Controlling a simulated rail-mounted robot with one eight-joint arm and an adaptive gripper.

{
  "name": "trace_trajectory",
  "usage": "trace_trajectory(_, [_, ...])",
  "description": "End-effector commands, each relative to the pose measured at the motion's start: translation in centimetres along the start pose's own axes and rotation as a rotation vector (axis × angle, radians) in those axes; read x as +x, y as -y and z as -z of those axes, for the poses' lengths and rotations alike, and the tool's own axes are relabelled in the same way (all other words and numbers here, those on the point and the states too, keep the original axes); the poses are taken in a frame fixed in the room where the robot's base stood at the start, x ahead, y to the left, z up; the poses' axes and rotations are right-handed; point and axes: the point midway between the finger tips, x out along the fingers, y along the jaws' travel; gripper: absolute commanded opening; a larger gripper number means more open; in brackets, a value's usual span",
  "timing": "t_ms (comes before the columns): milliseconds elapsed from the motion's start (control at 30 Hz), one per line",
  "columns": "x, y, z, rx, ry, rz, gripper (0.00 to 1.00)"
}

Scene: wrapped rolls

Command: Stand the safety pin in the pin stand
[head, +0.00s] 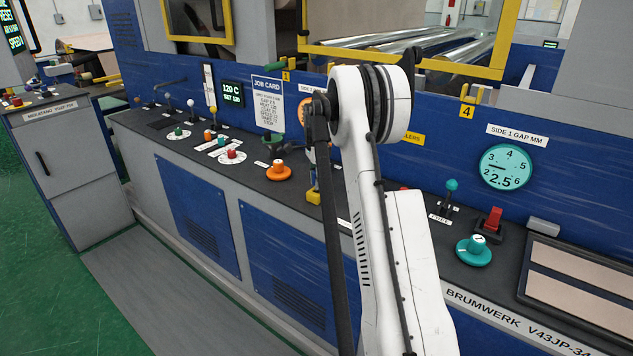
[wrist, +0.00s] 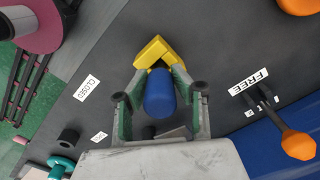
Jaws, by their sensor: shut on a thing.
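My gripper (wrist: 160,95) shows in the wrist view, its two fingers closed on the sides of an upright-looking blue cylinder (wrist: 160,94), seen from above. I take this cylinder to be the safety pin's grip; its lower part is hidden. A yellow angled bracket (wrist: 155,50) lies just beyond and below it; I cannot tell whether the pin is seated in it or above it. In the head view the yellow bracket (head: 314,197) sits on the console beside my arm, which hides most of the gripper. A short black cylinder (wrist: 68,137), possibly the pin stand, is at lower left beside a small label.
An orange-knobbed lever (wrist: 298,145) by the FREE label is right of the gripper. An orange knob (head: 278,171) and teal knob (head: 474,250) stand on the dark console. The console between the CLOSED label (wrist: 86,88) and the black cylinder is mostly clear.

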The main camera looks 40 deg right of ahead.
Motion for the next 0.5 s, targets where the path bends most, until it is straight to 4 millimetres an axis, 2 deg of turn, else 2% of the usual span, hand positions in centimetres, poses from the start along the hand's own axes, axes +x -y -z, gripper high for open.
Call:
trace_trajectory(300, [0.46,0.00,0.00,0.000,0.000,0.000,0.00])
trace_trajectory(333, [0.41,0.00,0.00,0.000,0.000,0.000,0.28])
trace_trajectory(467, [0.38,0.00,0.00,0.000,0.000,0.000,0.45])
trace_trajectory(500, [0.38,0.00,0.00,0.000,0.000,0.000,0.46])
